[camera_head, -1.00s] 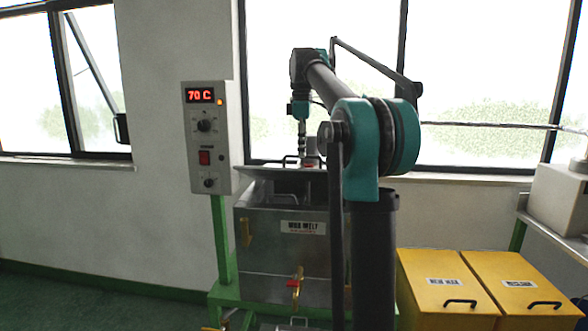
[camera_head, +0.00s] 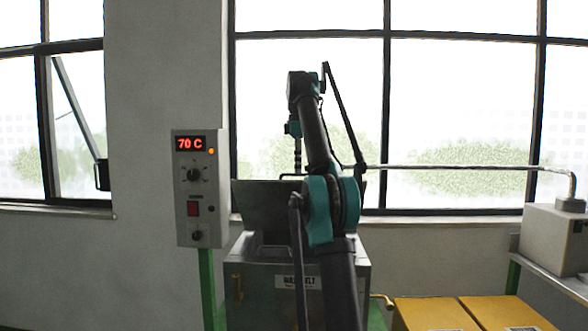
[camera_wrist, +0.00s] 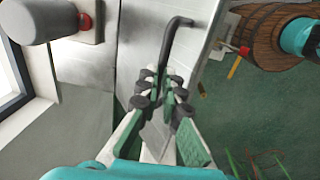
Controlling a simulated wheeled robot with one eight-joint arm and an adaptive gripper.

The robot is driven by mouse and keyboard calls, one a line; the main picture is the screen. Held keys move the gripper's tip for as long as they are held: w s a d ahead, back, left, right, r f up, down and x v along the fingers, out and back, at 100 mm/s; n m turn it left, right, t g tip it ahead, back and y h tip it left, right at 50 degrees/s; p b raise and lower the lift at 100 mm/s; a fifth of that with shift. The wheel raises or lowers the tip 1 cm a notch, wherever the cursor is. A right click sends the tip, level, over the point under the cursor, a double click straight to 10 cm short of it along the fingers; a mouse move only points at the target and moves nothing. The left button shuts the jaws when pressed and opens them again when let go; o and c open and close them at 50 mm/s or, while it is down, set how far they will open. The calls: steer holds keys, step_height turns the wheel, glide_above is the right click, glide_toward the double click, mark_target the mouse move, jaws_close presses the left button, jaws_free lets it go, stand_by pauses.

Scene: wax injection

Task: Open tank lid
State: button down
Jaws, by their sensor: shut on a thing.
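The grey metal wax melt tank (camera_head: 240,285) stands ahead of me, with a white label on its front. Its dark lid panel (camera_head: 256,208) stands raised and tilted at the back of the tank top. My gripper (camera_head: 297,168) is at the upper edge of this panel, small and partly unclear in the head view. In the wrist view, my gripper (camera_wrist: 162,100) has its black-padded fingers closed around the end of a bent black handle (camera_wrist: 176,38). The handle lies against a pale metal panel (camera_wrist: 142,35). My arm hides the right part of the tank.
A control box (camera_head: 200,165) reading 70 C stands on a green post at the left. Another handle (camera_head: 270,249) sits low on the tank top. Two yellow boxes (camera_head: 432,312) are at the lower right, beside a bench with a pale machine (camera_head: 550,245). Windows are behind.

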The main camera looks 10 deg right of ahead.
steer(key=shift+w+d+f, duration=0.2)
steer(key=shift+w, duration=0.2)
steer(key=shift+w+d+f, duration=0.15)
steer(key=shift+w+d, duration=0.05)
steer(key=shift+w, duration=0.15)
steer(key=c, duration=1.4)
jaws_free()
steer(key=shift+w+d+f, duration=0.1)
steer(key=shift+w+f, duration=0.15)
steer(key=shift+w, duration=0.1)
steer(key=shift+s, duration=0.1)
steer(key=shift+c, duration=0.4)
